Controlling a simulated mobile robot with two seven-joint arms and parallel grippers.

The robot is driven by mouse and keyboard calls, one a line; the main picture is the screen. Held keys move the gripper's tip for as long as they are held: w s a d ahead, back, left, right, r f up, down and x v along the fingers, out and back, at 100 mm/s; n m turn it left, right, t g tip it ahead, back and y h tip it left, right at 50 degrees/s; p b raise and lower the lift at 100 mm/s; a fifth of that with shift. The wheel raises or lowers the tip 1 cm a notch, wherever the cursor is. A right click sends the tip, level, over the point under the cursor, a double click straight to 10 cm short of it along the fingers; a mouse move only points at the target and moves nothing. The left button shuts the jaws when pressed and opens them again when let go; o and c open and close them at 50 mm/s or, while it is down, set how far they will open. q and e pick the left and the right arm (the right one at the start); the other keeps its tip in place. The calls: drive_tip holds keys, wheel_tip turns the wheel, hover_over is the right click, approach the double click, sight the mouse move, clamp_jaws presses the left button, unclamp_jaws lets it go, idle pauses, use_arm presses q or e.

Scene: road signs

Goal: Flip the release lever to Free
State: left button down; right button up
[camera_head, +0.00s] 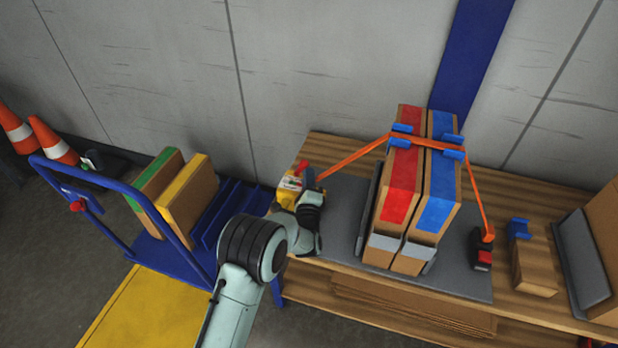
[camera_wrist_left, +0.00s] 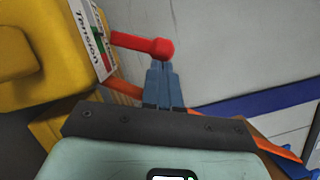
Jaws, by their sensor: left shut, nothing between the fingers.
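The release lever (camera_head: 300,168) is a small red handle on a yellow device (camera_head: 287,194) at the left end of the workbench. The yellow device (camera_wrist_left: 40,50) there carries a label reading "Tension"; no "Free" mark can be read. My left gripper (camera_head: 311,178) is beside the lever, and its closed fingers also show in the left wrist view (camera_wrist_left: 163,72). The fingers are together and empty; whether they touch the lever is unclear. My right gripper is not in view.
An orange strap (camera_head: 350,158) runs from the device over two upright boxes (camera_head: 414,195) to a red-black buckle (camera_head: 483,250). A blue trolley (camera_head: 125,200) with boxes stands left. The grey wall is behind. A small box (camera_head: 535,272) lies right.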

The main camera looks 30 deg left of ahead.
sight(301, 162)
use_arm(q)
drive_tip(key=shift+a+r+n, duration=0.1)
drive_tip(key=shift+r+n, duration=0.1)
drive_tip(key=shift+n, duration=0.1)
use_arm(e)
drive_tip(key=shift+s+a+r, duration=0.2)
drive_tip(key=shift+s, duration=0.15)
